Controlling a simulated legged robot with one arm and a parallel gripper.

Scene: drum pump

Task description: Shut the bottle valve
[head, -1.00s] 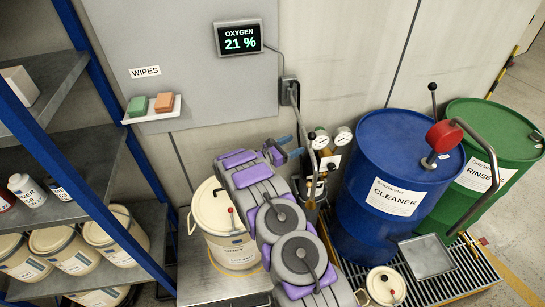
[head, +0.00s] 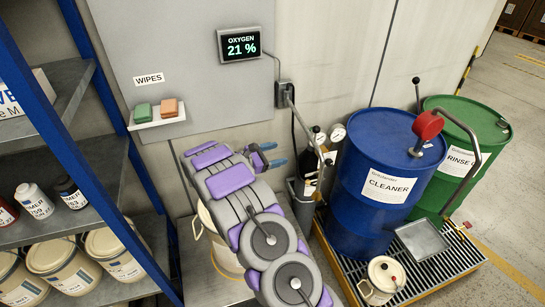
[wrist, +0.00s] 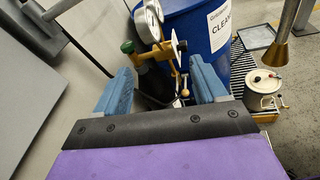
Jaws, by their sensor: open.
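The gas bottle (head: 303,188) stands upright left of the blue drum, partly hidden by my arm. Its dark shoulder (wrist: 152,82), brass fittings (wrist: 167,52) and a green knob (wrist: 127,47) show between and beyond my fingers in the wrist view. Two round gauges (head: 338,131) sit at its top. My gripper (head: 277,154) has blue fingers and is open and empty, left of the bottle top. In the wrist view my gripper (wrist: 160,68) frames the bottle top, apparently without touching it. Which way the valve is turned cannot be told.
The blue cleaner drum (head: 372,220) and green rinse drum (head: 432,170) stand right on a grated pallet (head: 455,258), with a small white can (head: 381,281). A shelf (head: 90,165) with cans is left. The wall behind carries an oxygen display (head: 240,44) reading 21 %.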

